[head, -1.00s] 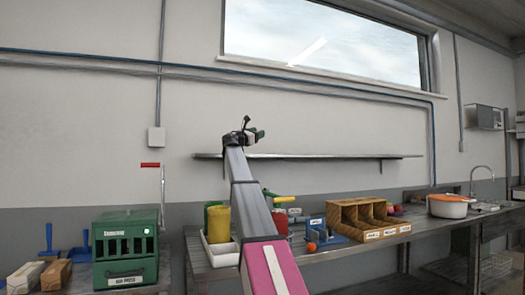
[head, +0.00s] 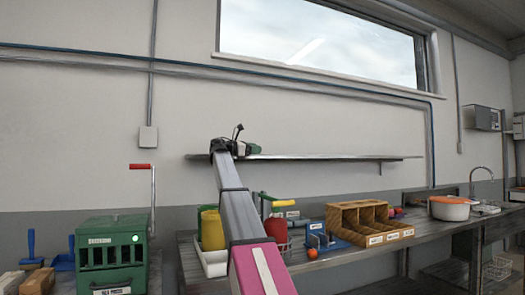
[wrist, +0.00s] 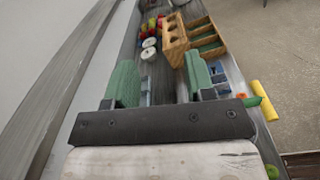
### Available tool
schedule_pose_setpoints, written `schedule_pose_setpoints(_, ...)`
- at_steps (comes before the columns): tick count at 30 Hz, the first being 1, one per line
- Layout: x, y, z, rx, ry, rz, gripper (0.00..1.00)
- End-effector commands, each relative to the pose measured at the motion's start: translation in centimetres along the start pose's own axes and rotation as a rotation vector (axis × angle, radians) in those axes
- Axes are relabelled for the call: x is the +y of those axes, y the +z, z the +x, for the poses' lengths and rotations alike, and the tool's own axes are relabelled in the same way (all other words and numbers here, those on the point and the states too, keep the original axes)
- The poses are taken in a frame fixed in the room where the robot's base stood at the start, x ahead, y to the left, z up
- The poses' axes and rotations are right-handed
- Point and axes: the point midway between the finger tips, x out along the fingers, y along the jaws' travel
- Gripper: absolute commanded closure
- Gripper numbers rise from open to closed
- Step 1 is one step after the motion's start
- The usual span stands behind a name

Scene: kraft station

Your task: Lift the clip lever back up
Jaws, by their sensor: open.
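A lever with a yellow handle (head: 283,203) and a green arm stands among the containers on the bench, right of my arm; I take it for the clip lever. Its handle slopes only slightly from level. In the wrist view, a yellow cylinder (wrist: 264,95) with a green end, probably this handle, lies outside the right finger. My gripper (head: 235,147) is high over the bench, in front of the shelf, well apart from the lever. In the wrist view its green fingers (wrist: 162,85) are spread, with nothing held. The lever's base is partly hidden by my arm and containers.
A green press (head: 112,257) with a red-handled lever (head: 140,166) stands at left. The bench holds a wooden bin rack (head: 395,237), a blue rack (head: 322,243), a yellow container (head: 212,229) and an orange-lidded pot (head: 449,207). A wall shelf (head: 330,157) is behind my gripper.

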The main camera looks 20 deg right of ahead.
Motion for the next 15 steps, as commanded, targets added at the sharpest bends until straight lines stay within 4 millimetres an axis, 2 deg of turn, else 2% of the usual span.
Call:
schedule_pose_setpoints(1, 0.0, 0.0, 1.0, 0.0, -0.002, 0.0, 0.5)
schedule_pose_setpoints(6, 0.0, 0.0, 3.0, 0.0, -0.001, 0.0, 0.5)
schedule_pose_setpoints(15, 0.0, 0.0, 4.0, 0.0, 0.002, 0.001, 0.5)
